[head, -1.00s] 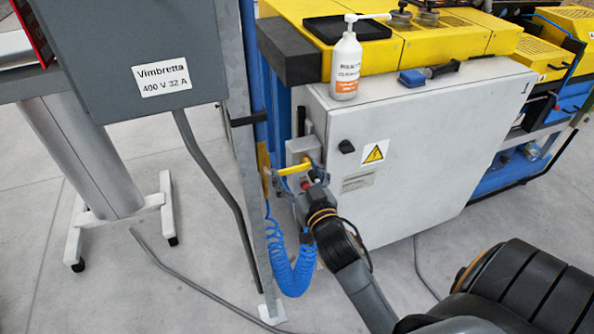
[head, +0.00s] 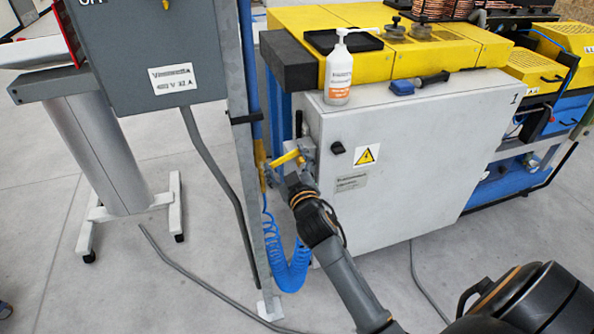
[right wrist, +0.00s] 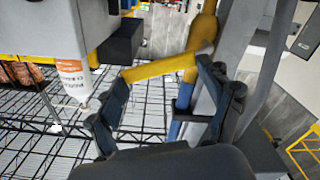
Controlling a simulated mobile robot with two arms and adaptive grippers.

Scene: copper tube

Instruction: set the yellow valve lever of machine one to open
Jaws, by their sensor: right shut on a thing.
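The yellow valve lever (head: 286,158) is at the left side of the grey cabinet of machine one (head: 420,150), beside the metal post. It slants, with its right end higher in the head view. My right gripper (head: 294,172) is at the lever, its fingers partly hidden by my wrist. In the right wrist view, the lever (right wrist: 155,69) spans between the two fingertips of my right gripper (right wrist: 162,84), which is shut on it. The valve body is mostly hidden. My left gripper is not in view.
A metal post (head: 250,180) and a coiled blue hose (head: 288,268) are close to the lever. A grey switch box (head: 140,55) is at the left. A white bottle (head: 339,75) and a blue-and-black tool (head: 420,83) lie or stand on the cabinet top.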

